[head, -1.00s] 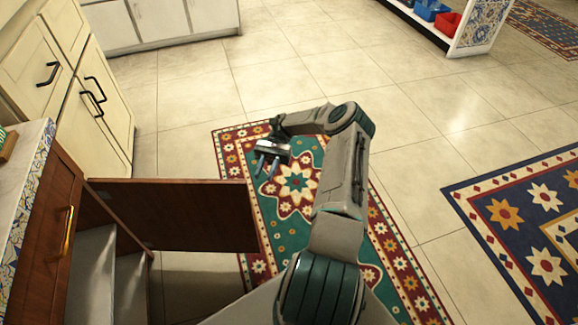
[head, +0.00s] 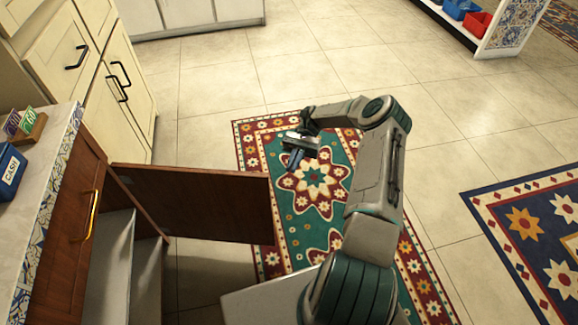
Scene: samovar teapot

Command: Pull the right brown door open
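A brown cabinet door (head: 205,203) stands wide open at the lower left, swung out from the cabinet over the floor. Pale shelves (head: 112,255) show inside the opening. Another brown door (head: 72,235) with a gold vertical handle (head: 90,214) is at the cabinet's left and looks closed. My gripper (head: 292,158) is beyond the open door's free edge, above the green and red rug, apart from the door. It seems to hold nothing. Its fingers are small and partly overlapped from this angle, so their gap is unclear.
The patterned rug (head: 345,190) lies under my arm. The counter (head: 35,160) above the cabinet holds a blue box (head: 10,172) and small coloured cards. Cream cabinets (head: 95,70) stand behind. A blue rug (head: 530,220) lies at the right. The tiled floor between is clear.

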